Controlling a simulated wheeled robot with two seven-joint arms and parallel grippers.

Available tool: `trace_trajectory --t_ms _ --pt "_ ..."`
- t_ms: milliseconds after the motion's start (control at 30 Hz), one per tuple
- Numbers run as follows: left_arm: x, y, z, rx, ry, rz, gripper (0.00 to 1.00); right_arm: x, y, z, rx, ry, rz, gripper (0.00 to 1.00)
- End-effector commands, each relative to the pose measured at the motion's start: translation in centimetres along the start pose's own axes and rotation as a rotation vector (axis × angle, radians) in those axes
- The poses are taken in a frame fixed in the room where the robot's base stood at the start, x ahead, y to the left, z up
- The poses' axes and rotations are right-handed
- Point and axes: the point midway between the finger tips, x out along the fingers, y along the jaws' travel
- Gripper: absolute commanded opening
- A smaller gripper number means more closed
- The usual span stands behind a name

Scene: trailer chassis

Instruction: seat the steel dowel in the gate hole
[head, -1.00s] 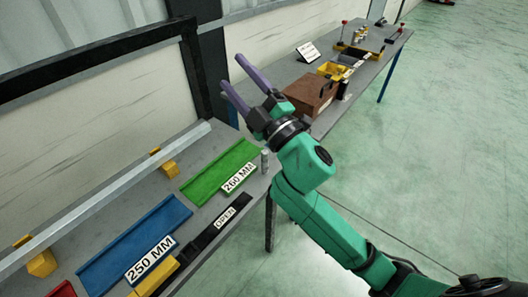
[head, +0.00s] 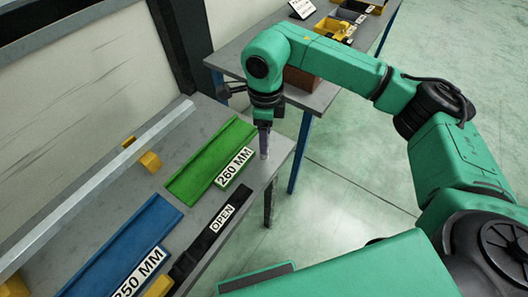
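The steel dowel (head: 264,154) stands upright at the right end of the near grey table, beside the green 260 MM tray. A black bar labelled OPEN (head: 205,235) lies along the table's front edge. I cannot make out a gate hole. My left gripper is not in view.
The green tray (head: 207,165) and blue tray (head: 120,247) lie on the table (head: 195,207). A long metal bar (head: 95,182) rests behind them near yellow blocks (head: 150,161). A second table (head: 232,57) with a brown box (head: 300,79) stands behind my arm.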

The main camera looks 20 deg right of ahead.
Motion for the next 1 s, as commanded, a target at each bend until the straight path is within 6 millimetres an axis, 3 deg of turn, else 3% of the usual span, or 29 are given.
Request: trace_trajectory --t_ms 33,167,367,600,767,800,1000 --pt "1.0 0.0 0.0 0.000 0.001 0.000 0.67 1.4 0.0 0.0 0.000 -0.001 0.000 0.65" --pt "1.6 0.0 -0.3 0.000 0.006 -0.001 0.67 2.8 0.0 0.1 0.000 -0.002 0.001 0.65" --pt "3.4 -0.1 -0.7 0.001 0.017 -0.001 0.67 6.7 0.1 0.3 -0.001 -0.004 0.002 0.65" --pt "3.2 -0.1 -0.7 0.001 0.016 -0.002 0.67 6.8 0.0 0.3 -0.001 -0.005 0.001 0.65" --pt "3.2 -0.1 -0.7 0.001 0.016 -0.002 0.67 6.7 0.0 0.3 -0.001 -0.005 0.001 0.04" --pt "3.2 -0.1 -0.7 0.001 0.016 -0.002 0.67 6.7 0.0 0.3 -0.001 -0.005 0.001 0.00" --pt "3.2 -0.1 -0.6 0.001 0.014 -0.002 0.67 6.7 0.0 0.4 -0.001 -0.007 0.000 0.00"
